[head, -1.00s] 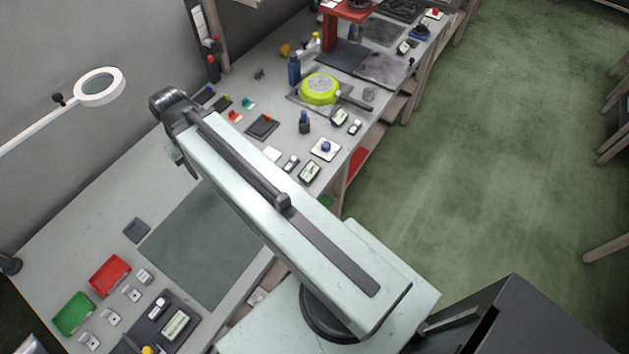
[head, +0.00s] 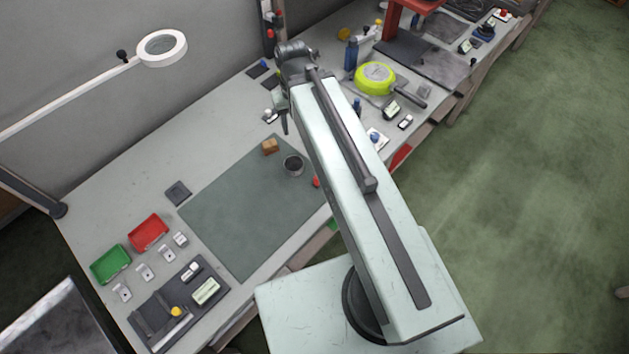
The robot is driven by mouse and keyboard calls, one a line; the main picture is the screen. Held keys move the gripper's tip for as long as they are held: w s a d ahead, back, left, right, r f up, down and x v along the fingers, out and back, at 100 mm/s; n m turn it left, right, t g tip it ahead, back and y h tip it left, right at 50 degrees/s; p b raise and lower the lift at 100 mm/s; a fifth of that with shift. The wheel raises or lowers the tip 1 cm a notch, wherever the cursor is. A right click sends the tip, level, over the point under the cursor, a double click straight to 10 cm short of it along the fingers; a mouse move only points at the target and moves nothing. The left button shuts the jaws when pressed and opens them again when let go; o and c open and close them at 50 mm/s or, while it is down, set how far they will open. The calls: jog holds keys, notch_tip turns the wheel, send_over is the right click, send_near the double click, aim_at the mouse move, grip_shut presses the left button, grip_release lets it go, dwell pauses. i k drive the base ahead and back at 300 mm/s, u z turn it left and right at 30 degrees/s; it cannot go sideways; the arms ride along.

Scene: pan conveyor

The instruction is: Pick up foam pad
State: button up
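A small dark grey square pad (head: 178,192) lies flat on the workbench, just off the left corner of the green-grey mat (head: 215,215). It looks like the foam pad, though its material is too small to tell. My gripper (head: 283,122) hangs at the far end of my arm, above the bench beyond the mat. It is well to the right of the pad and apart from it. The fingers are small and partly hidden by the wrist, so their opening does not show clearly.
A tan block (head: 270,146) and a dark cup (head: 293,164) stand on the mat. Red (head: 148,232) and green (head: 111,264) trays sit left of it. A magnifier lamp (head: 161,48) reaches over from the left. A yellow-green pan (head: 375,78) lies at the back right.

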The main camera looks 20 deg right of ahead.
aim_at(316, 183)
jog(key=u, duration=0.05)
jog(key=k, duration=0.5)
jog(key=u, duration=3.2)
jog(key=k, duration=0.95)
jog(key=z, duration=0.05)
